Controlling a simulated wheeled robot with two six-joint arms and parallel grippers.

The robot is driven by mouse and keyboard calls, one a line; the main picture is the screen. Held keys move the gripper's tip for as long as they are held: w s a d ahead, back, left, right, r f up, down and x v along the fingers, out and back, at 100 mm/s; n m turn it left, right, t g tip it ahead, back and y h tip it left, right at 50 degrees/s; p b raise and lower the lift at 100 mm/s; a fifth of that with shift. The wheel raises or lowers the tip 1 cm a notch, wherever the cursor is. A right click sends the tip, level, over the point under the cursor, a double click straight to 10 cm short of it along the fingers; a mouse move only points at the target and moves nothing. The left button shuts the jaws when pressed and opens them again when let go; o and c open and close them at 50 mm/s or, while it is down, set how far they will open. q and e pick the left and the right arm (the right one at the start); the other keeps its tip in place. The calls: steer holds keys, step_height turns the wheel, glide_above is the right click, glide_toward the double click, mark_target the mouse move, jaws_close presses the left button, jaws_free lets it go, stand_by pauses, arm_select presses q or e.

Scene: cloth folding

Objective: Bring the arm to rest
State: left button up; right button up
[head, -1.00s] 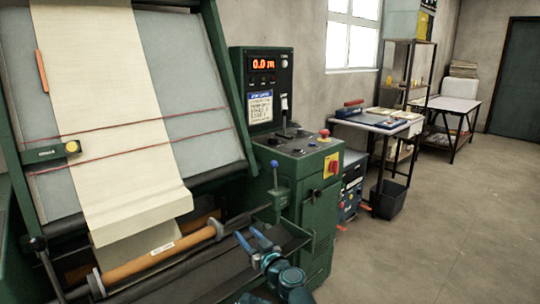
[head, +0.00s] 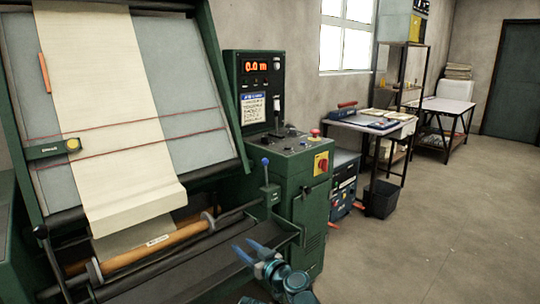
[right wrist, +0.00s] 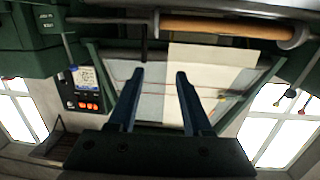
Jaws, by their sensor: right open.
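My right gripper (head: 242,247) is blue and open, low in the middle of the head view. It is in front of the machine's lower bars, right of the wooden cloth roller (head: 150,250). In the right wrist view the two fingers of my right gripper (right wrist: 160,72) stand apart with nothing between them. The cream cloth (head: 105,120) hangs down the sloped grey board of the green machine, its lower end near the roller. The cloth (right wrist: 205,60) also shows beyond the fingers in the wrist view, apart from them. My left gripper is not in view.
A green control cabinet (head: 300,205) with levers and buttons stands just right of my gripper. Its display panel (head: 254,85) is above. A black bin (head: 381,199) and a side table (head: 365,124) stand farther right. The concrete floor (head: 440,230) at right is open.

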steer(key=s+d+f+m+g+h, duration=0.3)
steer(key=s+d+f+g+h, duration=0.25)
steer(key=s+d+f, duration=0.45)
steer(key=s+d+f+m+g+h, duration=0.45)
steer(key=s+d+f+g, duration=0.3)
steer(key=d+f, duration=0.4)
arm_select(q)
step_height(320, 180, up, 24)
steer(key=p, duration=2.3)
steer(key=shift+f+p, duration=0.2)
steer(key=shift+p, duration=0.1)
arm_select(e)
steer(key=s+a+r+n+h, duration=0.1)
steer(key=s+a+r+n, duration=0.1)
steer(key=r, duration=1)
steer(key=s+a+r+n, duration=0.2)
steer(key=s+a+r, duration=0.3)
steer(key=r, duration=0.8)
steer(key=shift+a+r+h, duration=0.15)
steer(key=shift+a+h, duration=0.25)
steer(key=shift+a, duration=0.3)
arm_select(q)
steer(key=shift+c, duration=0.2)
